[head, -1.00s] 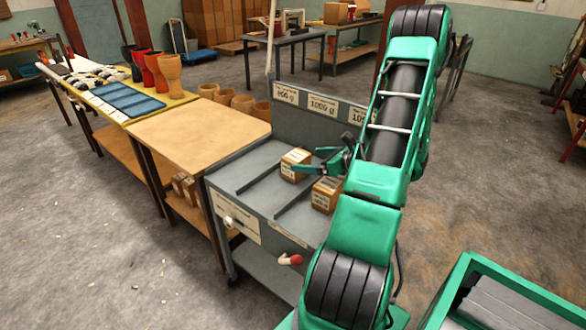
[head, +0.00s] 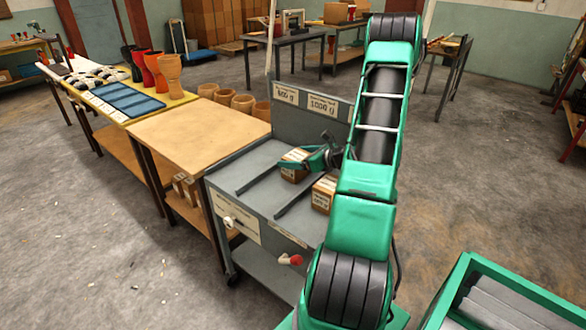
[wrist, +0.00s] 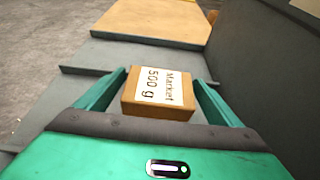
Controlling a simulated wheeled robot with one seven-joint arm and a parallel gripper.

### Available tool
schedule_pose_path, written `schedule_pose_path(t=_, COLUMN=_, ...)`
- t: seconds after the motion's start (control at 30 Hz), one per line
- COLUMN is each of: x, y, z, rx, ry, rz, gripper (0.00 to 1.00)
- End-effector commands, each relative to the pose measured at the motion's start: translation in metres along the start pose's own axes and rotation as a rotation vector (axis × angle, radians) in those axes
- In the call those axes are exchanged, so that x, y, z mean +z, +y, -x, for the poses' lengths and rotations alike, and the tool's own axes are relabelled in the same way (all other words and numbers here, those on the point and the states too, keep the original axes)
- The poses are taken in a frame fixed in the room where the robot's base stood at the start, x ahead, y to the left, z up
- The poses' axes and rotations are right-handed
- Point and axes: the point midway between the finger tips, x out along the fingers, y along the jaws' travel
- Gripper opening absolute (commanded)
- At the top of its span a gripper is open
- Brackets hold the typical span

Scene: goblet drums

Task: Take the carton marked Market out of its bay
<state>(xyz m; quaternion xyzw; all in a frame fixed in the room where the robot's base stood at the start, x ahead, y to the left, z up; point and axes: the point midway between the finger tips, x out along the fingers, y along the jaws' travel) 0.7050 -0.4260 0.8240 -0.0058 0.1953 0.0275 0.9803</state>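The carton marked Market (wrist: 160,105), a brown box with a white "Market 500 g" label, sits in a bay of the grey trolley. In the head view the carton (head: 293,172) is partly hidden by my gripper (head: 312,161). In the wrist view my gripper (wrist: 160,80) is open, with one green finger on each side of the carton. A gap shows on both sides, wider toward the finger bases.
The trolley's upright back panel (head: 300,122) carries weight labels. A wooden-topped table (head: 200,133) adjoins the trolley on the left.

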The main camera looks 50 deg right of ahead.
Motion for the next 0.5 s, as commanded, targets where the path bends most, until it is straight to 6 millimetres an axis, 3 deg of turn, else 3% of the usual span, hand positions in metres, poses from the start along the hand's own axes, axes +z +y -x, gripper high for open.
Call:
schedule_pose_path(t=0.03, x=0.0, y=0.0, z=0.0001, rx=0.0, ry=0.0, rz=0.0, gripper=0.75)
schedule_pose_path(t=0.2, x=0.0, y=0.0, z=0.0002, rx=0.0, ry=0.0, rz=0.0, gripper=0.35)
schedule_pose_path(t=0.5, x=0.0034, y=-0.0002, z=0.0013, rx=0.0, ry=-0.002, rz=0.002, gripper=0.35)
